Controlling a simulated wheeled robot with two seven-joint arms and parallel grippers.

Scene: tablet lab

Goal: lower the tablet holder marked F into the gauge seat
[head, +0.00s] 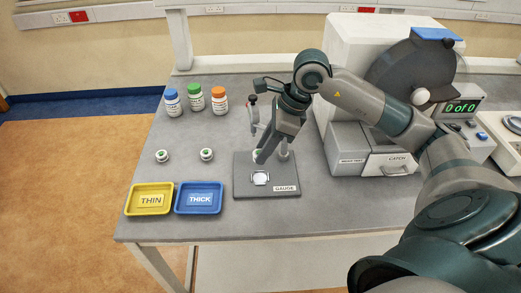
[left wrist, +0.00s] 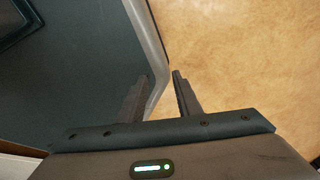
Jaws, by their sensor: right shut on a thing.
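The gauge (head: 243,187) is a dark grey plate with a GAUGE label, and its pale round seat (head: 260,178) shows near the front. My right gripper (head: 259,158) points down just behind and above the seat. It is shut on a small white-and-green tablet holder, mostly hidden by the fingers; its letter cannot be read. Two similar holders stand on the table to the left, one (head: 162,156) farther left and one (head: 207,155) nearer the gauge. My left gripper (left wrist: 163,76) is open and empty in the left wrist view, above the floor and a table edge.
A yellow THIN tray (head: 130,205) and a blue THICK tray (head: 179,207) lie left of the gauge. Several capped bottles (head: 196,98) stand behind the loose holders.

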